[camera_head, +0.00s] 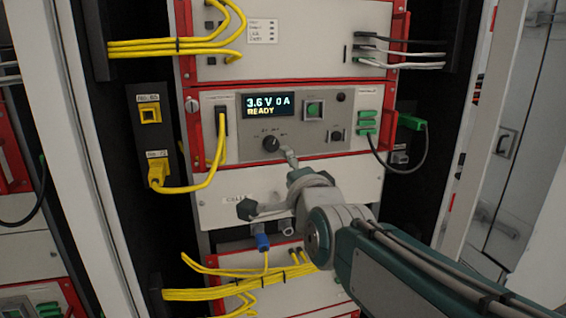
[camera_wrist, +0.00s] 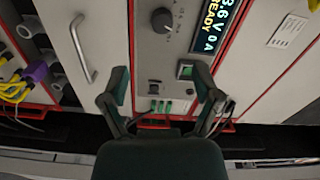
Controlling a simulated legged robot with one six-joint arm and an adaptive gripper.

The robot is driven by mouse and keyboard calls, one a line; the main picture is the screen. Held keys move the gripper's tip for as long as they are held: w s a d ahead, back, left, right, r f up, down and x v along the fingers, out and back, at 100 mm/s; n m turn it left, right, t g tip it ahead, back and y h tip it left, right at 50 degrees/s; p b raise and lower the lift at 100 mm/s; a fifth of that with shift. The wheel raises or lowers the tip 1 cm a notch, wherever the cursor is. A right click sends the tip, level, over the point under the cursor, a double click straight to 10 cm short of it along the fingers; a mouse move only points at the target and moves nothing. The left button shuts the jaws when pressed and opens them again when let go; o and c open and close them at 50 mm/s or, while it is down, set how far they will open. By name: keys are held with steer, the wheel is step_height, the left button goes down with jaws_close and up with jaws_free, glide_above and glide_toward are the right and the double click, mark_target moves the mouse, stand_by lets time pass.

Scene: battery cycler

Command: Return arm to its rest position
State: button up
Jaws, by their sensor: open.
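My arm (camera_head: 345,235) reaches in from the lower right of the head view and is bent in front of the battery cycler (camera_head: 230,152). The cycler panel shows sideways behind the fingers. Its display (camera_head: 268,104) reads 3.6 V 0 A READY. Its black knob (camera_head: 271,143) also shows in the wrist view (camera_wrist: 162,20).
The white drawer (camera_head: 222,208) has a metal handle (camera_wrist: 82,48) seen in the wrist view. Yellow cables (camera_head: 215,294) and a blue plug (camera_head: 262,242) are below. A green plug (camera_head: 411,122) with a black cable hangs right. An open cabinet door (camera_head: 505,150) stands at right.

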steer(key=shift+s, duration=0.2)
steer(key=s+d+f+n+g+h, duration=0.2)
steer(key=s+d+f+n+g, duration=0.4)
steer(key=s+f, duration=0.5)
steer(key=s+d+f+n+g+h, duration=0.3)
steer(key=s+d+f+n+g, duration=0.2)
steer(key=s+f, duration=0.5)
steer(key=s+d+n, duration=0.1)
steer(key=d, duration=0.1)
steer(key=shift+d+f+n+g, duration=0.35)
steer(key=shift+d+n+g, duration=0.05)
